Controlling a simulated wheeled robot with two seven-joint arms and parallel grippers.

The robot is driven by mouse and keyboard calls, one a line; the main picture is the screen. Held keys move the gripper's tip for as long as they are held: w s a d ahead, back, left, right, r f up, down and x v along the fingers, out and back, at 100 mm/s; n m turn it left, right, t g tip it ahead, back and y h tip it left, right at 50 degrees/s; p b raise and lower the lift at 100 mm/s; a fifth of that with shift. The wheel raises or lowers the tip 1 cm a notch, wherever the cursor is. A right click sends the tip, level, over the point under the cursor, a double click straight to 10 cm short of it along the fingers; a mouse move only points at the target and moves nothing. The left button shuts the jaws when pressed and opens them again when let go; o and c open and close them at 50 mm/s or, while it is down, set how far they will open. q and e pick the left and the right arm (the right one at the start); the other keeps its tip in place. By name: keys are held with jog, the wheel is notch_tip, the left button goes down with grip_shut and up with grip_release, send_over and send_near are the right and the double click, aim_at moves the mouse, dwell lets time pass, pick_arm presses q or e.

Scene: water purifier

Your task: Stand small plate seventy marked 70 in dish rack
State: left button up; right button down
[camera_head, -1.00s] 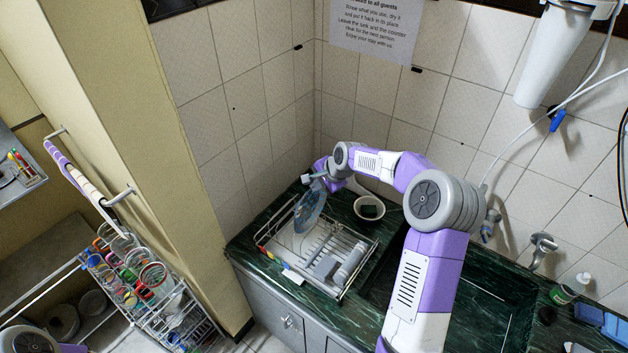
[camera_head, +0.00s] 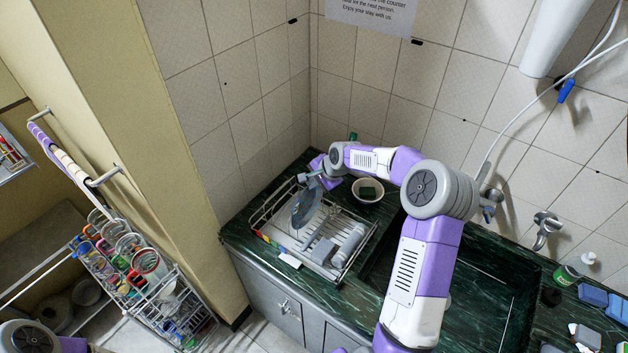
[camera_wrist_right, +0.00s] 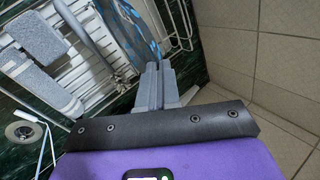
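The small plate (camera_head: 306,208) is blue-grey and patterned, and stands steeply tilted over the left rear part of the wire dish rack (camera_head: 325,218). Its marking cannot be read. My right gripper (camera_head: 313,180) is at the plate's upper edge. In the right wrist view the two grey fingers (camera_wrist_right: 158,83) are close together on the edge of the blue plate (camera_wrist_right: 127,32). The rack wires (camera_wrist_right: 100,62) lie left of and below it. Whether the plate's lower edge touches the rack is hard to tell. My left gripper is out of view.
Grey items (camera_head: 322,250) lie in the rack's front right part. The sink (camera_head: 460,280) is to the right. Tiled walls close off the back, and a glass rack (camera_head: 140,280) stands at left.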

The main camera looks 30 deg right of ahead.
jog(key=shift+f+b, duration=1.85)
jog(key=shift+f, duration=1)
jog(key=c, duration=1.3)
grip_release()
jog(key=shift+r, duration=0.1)
jog(key=v, duration=0.7)
jog(key=shift+s+r, duration=0.1)
jog(key=shift+r, duration=0.1)
